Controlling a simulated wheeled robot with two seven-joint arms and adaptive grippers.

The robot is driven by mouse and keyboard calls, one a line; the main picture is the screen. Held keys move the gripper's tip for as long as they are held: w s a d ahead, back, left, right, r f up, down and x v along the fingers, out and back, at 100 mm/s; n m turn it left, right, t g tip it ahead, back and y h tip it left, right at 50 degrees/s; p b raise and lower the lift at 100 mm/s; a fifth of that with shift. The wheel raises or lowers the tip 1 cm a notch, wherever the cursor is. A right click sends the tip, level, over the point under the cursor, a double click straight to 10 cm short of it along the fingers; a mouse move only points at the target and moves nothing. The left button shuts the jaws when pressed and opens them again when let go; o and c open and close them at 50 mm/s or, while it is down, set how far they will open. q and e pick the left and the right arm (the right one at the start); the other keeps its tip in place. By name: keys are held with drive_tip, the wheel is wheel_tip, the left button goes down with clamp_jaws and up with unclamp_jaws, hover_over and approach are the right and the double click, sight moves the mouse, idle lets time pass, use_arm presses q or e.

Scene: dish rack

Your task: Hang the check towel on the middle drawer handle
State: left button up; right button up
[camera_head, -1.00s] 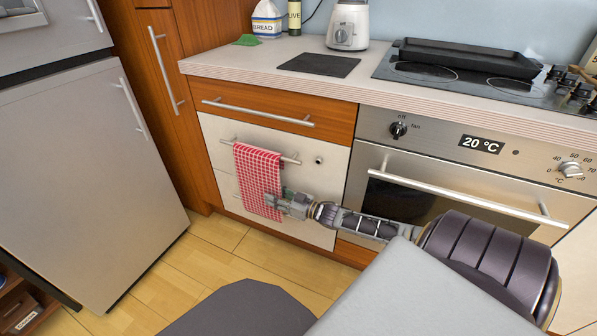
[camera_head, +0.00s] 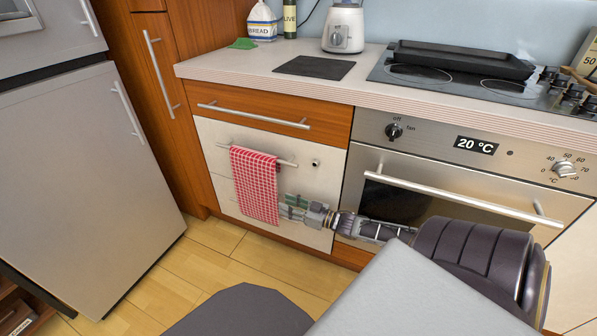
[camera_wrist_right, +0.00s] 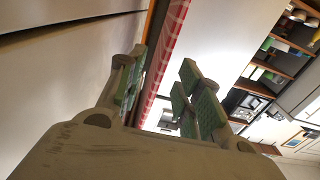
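The red and white check towel (camera_head: 255,185) hangs draped over the left part of the middle drawer handle (camera_head: 283,162), in front of the pale drawer front. In the right wrist view the towel (camera_wrist_right: 168,50) shows as a narrow red strip beyond the fingers. My right gripper (camera_head: 284,206) is just right of the towel's lower part, apart from it. Its green-padded fingers are spread with nothing between them, and they also show apart in the right wrist view (camera_wrist_right: 160,92). My left gripper is not in view.
The wooden top drawer with its bar handle (camera_head: 254,115) is above the towel. The oven (camera_head: 450,180) with its long handle is to the right, behind my right arm. A grey fridge (camera_head: 85,180) stands left. The wooden floor (camera_head: 215,255) between is clear.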

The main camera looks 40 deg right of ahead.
drive_tip(key=shift+v, duration=1.85)
drive_tip(key=shift+a+f, duration=0.1)
